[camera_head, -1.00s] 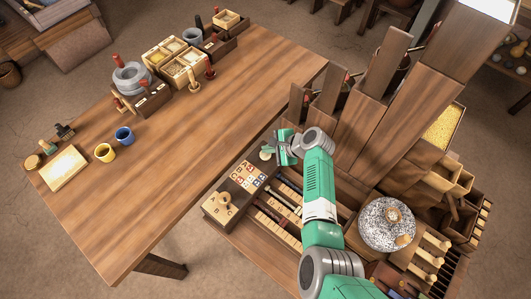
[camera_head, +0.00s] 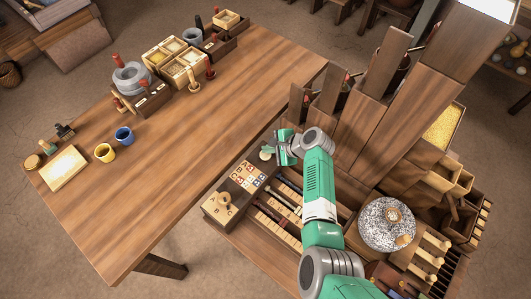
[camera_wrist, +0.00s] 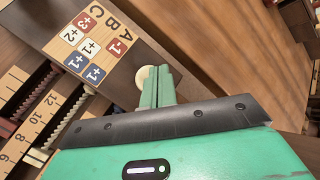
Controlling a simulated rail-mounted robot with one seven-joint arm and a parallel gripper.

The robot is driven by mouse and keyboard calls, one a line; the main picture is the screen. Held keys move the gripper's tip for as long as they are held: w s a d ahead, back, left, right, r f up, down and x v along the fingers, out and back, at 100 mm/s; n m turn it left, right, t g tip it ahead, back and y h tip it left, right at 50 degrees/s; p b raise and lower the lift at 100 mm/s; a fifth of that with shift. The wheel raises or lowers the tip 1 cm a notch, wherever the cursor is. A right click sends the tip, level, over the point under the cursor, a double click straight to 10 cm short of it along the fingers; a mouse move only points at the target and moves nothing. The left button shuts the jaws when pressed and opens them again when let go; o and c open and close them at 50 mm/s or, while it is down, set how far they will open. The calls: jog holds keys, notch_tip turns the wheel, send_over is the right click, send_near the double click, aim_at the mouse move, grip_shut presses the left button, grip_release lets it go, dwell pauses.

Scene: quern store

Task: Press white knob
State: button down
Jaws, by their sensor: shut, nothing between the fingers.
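The white knob (camera_head: 266,153) is a small round cream-white cap on the dark wooden panel, at the far end of the lettered tile board. In the wrist view the white knob (camera_wrist: 142,77) shows as a disc partly hidden behind my fingertips. My gripper (camera_head: 280,150) is right beside it in the head view. In the wrist view the two green fingers of my gripper (camera_wrist: 157,76) are together with nothing between them, and their tips overlap the knob's right side. I cannot tell whether they touch it.
A board of red, white and blue number tiles (camera_wrist: 90,48) lies just left of the knob. Sliders with numbered scales (camera_head: 280,215) are nearby. Tall wooden chutes (camera_head: 365,130) rise to the right of my arm. The long table (camera_head: 190,150) has a clear middle.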

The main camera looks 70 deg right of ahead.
aim_at(269, 155)
jog(key=shift+f, duration=0.45)
jog(key=shift+f+b, duration=0.85)
dwell(0.9)
jog(key=shift+r, duration=0.15)
jog(key=shift+r+p, duration=1.1)
jog(key=shift+p, duration=0.15)
notch_tip(269, 155, up, 5)
jog(key=p, duration=0.5)
jog(key=shift+r, duration=0.15)
